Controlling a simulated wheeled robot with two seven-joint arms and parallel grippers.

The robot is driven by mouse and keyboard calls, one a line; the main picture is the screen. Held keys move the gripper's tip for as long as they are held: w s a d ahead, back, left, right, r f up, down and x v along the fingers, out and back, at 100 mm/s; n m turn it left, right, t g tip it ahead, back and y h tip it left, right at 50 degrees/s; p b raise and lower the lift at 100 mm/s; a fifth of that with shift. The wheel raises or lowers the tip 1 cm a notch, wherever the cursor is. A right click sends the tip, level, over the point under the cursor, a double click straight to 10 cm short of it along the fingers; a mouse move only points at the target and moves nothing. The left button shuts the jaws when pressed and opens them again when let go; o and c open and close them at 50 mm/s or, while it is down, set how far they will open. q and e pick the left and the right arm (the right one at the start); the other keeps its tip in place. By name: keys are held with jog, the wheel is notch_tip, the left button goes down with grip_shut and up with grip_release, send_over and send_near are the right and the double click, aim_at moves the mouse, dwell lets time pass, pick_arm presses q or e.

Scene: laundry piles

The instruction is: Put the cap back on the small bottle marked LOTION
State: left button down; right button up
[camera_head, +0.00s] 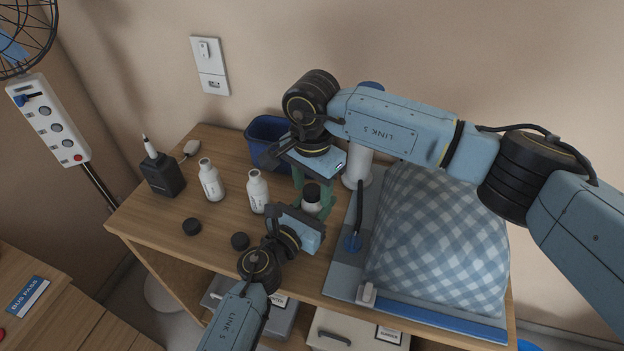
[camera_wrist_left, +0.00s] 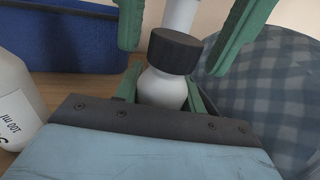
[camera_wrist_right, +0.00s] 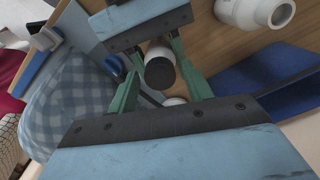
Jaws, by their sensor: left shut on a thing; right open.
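A small white bottle (camera_head: 311,207) with a black cap (camera_head: 312,190) on its neck stands between my two grippers. My left gripper (camera_head: 309,211) is shut on the bottle's body. In the left wrist view the bottle (camera_wrist_left: 162,90) is upright and the black cap (camera_wrist_left: 175,50) sits on top, looking slightly tilted. My right gripper (camera_head: 314,181) is open above, its green fingers on either side of the cap, apart from it in the left wrist view. The right wrist view looks down on the cap (camera_wrist_right: 160,72). The held bottle's label is hidden, so I cannot read LOTION.
Two uncapped white bottles (camera_head: 210,182) (camera_head: 258,192) stand to the left. Two loose black caps (camera_head: 192,227) (camera_head: 240,241) lie before them. A blue bin (camera_head: 266,135) stands behind; a checked pillow (camera_head: 440,240) fills the right. A black box (camera_head: 161,176) stands at far left.

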jog(key=c, duration=1)
jog(key=m, duration=0.9)
jog(key=shift+m, duration=0.4)
jog(key=m, duration=1.4)
jog(key=shift+m, duration=0.3)
jog(key=o, duration=1.2)
jog(key=shift+c, duration=0.2)
